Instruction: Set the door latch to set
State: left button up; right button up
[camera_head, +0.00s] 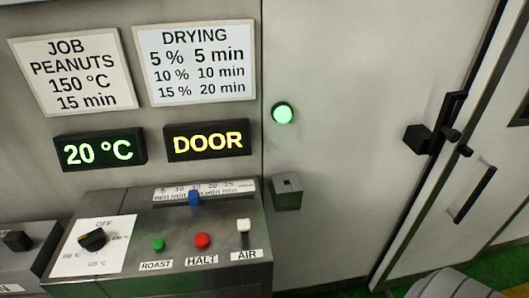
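A black latch (418,139) with a blocky knob sits on a dark upright plate at the edge of the pale door on the right. A short round black piece juts out beside it. A long black bar handle (475,195) is mounted slanting on the door below and to the right. No "set" label is legible near the latch. A display (208,140) reads DOOR in yellow. Neither of my grippers is in view.
A round green lamp (283,113) is lit on the wall panel. A small grey box (286,191) juts out below it. The control console (140,205) at lower left carries a dial, buttons and levers. A grey rounded shape (450,285) fills the bottom right.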

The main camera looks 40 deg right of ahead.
aim_at(453, 136)
jog(key=z, duration=2.75)
jog(key=i, duration=0.1)
jog(key=u, duration=0.1)
jog(key=k, duration=0.45)
jog(key=z, duration=0.4)
jog(key=i, duration=0.5)
